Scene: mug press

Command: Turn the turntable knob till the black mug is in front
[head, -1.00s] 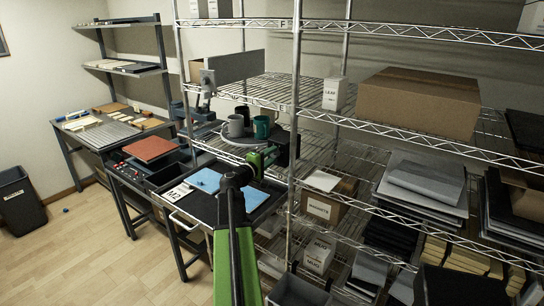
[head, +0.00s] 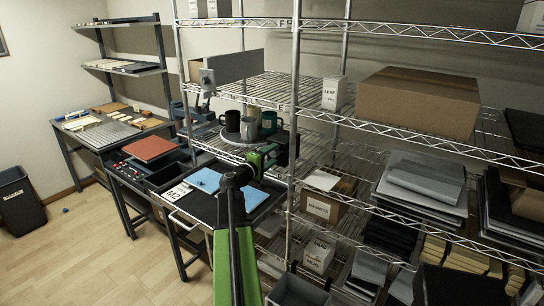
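A grey mug (head: 249,129) is at the front, and a teal mug (head: 269,123) is at the right. Part of another mug (head: 252,110) shows at the back. My gripper (head: 284,150) is at the right front edge of the turntable, at the end of my green arm. The turntable knob is not clearly visible. My gripper's fingers are too small and dark to tell whether they are open or shut.
A wire shelf post (head: 295,120) stands just right of my gripper. A grey panel (head: 236,66) is above the mugs.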

